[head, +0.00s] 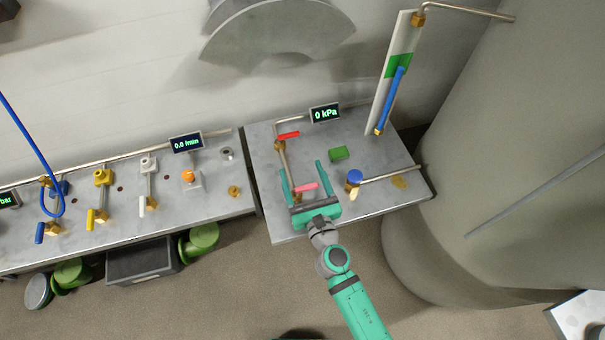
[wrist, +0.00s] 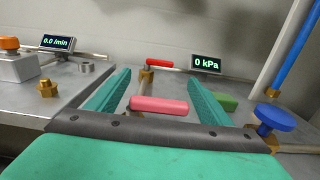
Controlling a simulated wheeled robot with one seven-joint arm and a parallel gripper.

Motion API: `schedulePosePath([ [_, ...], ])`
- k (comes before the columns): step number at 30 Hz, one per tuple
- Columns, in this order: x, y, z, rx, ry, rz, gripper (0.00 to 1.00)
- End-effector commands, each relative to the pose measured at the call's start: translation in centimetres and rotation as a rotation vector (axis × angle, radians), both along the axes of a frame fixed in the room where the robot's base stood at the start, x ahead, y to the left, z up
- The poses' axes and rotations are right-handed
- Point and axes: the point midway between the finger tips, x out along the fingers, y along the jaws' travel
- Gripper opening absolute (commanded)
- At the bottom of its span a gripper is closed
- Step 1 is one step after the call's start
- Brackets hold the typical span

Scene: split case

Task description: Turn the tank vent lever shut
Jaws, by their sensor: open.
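My gripper (head: 301,168) is open over the right bench, its two green fingers pointing toward the wall. A pink-red lever (head: 305,187) lies crosswise between the fingers, and it also shows in the wrist view (wrist: 159,106). No finger visibly grips it. A second, brighter red lever (head: 288,135) sits farther back on the same brass-fitted pipe (head: 282,158), beyond the fingertips in the wrist view (wrist: 159,63). Both handles point right, across the pipe. No label shows which one is the tank vent lever. The foot of the near valve is partly hidden by my gripper.
A blue knob (head: 355,176) on a pipe stands right of my gripper, with a green block (head: 338,153) behind. A 0 kPa display (head: 325,112) and an upright panel (head: 401,45) stand at the back. A big tank (head: 500,150) bounds the right.

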Motion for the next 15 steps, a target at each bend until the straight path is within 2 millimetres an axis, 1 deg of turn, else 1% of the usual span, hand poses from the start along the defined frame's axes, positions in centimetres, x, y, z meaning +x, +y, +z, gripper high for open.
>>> schedulePosePath([
  [4,0.0,-0.02,0.0,0.0,0.0,-0.001,0.73],
  [5,-0.01,-0.03,0.0,0.0,0.0,-0.001,0.69],
  [6,-0.01,-0.03,0.0,0.0,0.0,-0.001,0.59],
  [8,-0.02,-0.04,0.01,0.0,0.0,-0.001,0.45],
  [9,-0.02,-0.04,0.0,0.0,0.0,-0.001,0.35],
  [10,-0.02,-0.04,0.0,0.0,0.0,-0.001,0.32],
  [15,-0.03,-0.02,0.01,0.001,0.0,-0.004,0.32],
])
